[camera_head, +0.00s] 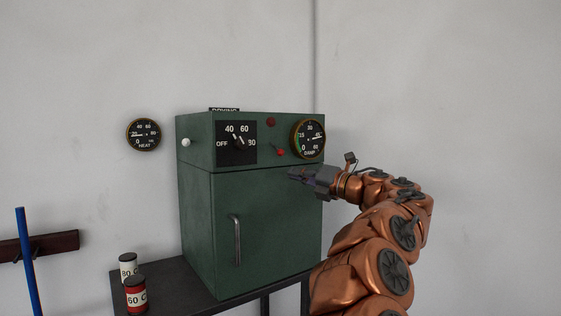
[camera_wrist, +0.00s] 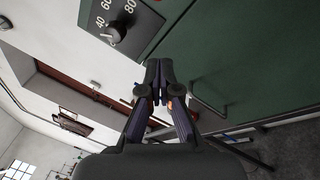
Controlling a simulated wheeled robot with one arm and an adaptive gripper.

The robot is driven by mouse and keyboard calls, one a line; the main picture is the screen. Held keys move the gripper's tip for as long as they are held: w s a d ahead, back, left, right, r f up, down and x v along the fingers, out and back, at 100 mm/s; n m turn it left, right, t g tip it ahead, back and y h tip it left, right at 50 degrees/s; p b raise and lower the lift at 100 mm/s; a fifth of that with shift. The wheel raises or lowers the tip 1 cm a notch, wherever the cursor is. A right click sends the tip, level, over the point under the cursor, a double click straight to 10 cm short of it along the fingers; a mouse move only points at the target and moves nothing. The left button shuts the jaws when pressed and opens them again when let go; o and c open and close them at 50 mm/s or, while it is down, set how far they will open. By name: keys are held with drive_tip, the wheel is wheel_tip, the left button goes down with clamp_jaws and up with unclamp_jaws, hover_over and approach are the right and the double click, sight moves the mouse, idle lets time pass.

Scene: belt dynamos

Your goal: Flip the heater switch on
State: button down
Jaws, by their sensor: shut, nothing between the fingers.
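A green drying cabinet (camera_head: 245,190) stands on a dark bench. On its upper panel is a small switch lever with a red tip (camera_head: 281,152), tilted down to the right. A dark red lamp (camera_head: 271,122) sits above it and looks unlit. A black dial (camera_head: 238,142) marked OFF, 40, 60 and 80 is left of the lever; it also shows in the wrist view (camera_wrist: 115,32). My gripper (camera_head: 292,173) is shut and empty, just below the lever, apart from it in the picture. In the wrist view its fingertips (camera_wrist: 158,68) are together; the lever is not clearly visible there.
A DAMP gauge (camera_head: 308,139) is at the panel's right end, and a HEAT gauge (camera_head: 144,134) hangs on the wall. The cabinet door has a vertical handle (camera_head: 237,240). Two labelled cans, white (camera_head: 128,267) and red (camera_head: 136,294), stand on the bench (camera_head: 190,290). A white knob (camera_head: 186,142) is on the cabinet's left side.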

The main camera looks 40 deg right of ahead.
sight(276, 148)
drive_tip(key=p+x, duration=0.2)
drive_tip(key=x, duration=0.8)
drive_tip(key=shift+s+d+r+p, duration=0.25)
drive_tip(key=shift+d+r+p, duration=0.25)
drive_tip(key=shift+d, duration=0.3)
drive_tip(key=shift+s+d+r+p, duration=0.25)
drive_tip(key=shift+d+r, duration=0.4)
drive_tip(key=shift+d, duration=0.2)
drive_tip(key=shift+a+r+p, duration=0.1)
drive_tip(key=shift+r+p, duration=0.15)
drive_tip(key=shift+p, duration=0.55)
